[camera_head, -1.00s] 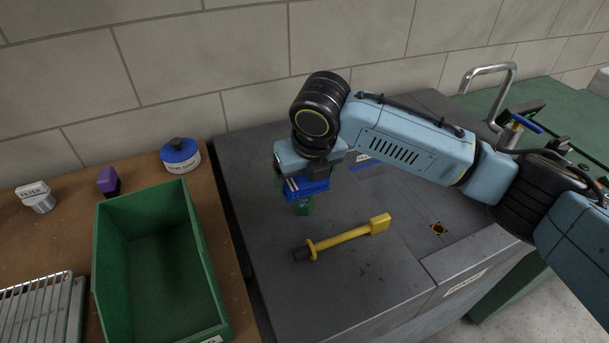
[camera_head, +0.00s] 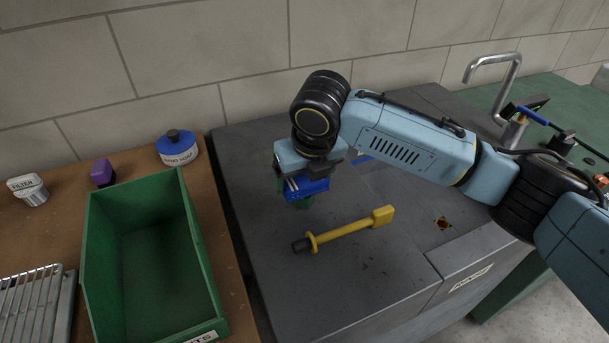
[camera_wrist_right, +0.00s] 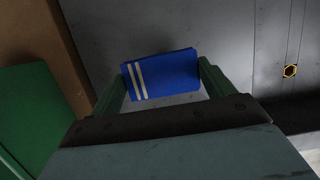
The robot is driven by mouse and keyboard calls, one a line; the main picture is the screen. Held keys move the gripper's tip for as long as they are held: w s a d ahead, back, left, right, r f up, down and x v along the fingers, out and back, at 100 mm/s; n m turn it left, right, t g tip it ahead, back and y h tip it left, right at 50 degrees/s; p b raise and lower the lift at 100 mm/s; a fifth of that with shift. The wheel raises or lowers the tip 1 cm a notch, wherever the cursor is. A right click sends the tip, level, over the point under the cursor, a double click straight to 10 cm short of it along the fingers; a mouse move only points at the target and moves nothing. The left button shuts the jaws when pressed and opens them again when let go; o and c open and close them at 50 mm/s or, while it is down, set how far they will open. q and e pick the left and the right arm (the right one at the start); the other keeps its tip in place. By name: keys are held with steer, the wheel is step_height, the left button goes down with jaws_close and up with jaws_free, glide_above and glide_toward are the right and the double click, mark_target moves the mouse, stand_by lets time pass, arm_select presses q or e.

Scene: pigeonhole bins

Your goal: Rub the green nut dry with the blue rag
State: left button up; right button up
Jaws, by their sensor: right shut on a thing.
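My right gripper (camera_head: 300,190) is above the dark grey worktop, left of a yellow tool. It is shut on the blue rag (camera_head: 316,188), a flat folded piece with two pale stripes. In the right wrist view the rag (camera_wrist_right: 165,75) spans the gap between my green fingers (camera_wrist_right: 160,82). A green patch shows just under the rag in the head view; I cannot tell whether it is a fingertip or the green nut. The nut is not clearly seen in either view, and the rag may hide it. My left gripper is out of view.
The yellow tool (camera_head: 345,232) lies on the worktop (camera_head: 345,285). A green bin (camera_head: 210,275), a hand soap pot (camera_head: 178,150), a purple object (camera_head: 102,173) and a filter jar (camera_head: 30,190) stand on the brown bench at left. A tap (camera_head: 505,75) rises at right.

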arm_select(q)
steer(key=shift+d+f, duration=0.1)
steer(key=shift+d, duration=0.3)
arm_select(e)
steer(key=shift+f, duration=0.25)
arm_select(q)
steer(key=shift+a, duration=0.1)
arm_select(e)
steer(key=shift+f, duration=0.4)
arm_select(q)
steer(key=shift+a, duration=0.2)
arm_select(e)
steer(key=shift+a, duration=0.1)
steer(key=shift+s+a+p, duration=0.35)
steer(key=shift+a+p, duration=0.25)
steer(key=shift+a, duration=0.05)
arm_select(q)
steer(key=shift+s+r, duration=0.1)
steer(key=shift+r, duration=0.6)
arm_select(e)
steer(key=shift+d, duration=0.1)
steer(key=shift+w+d+p, duration=0.3)
steer(key=shift+d+p, duration=0.4)
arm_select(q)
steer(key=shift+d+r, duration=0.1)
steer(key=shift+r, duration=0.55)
arm_select(e)
steer(key=shift+a, duration=0.1)
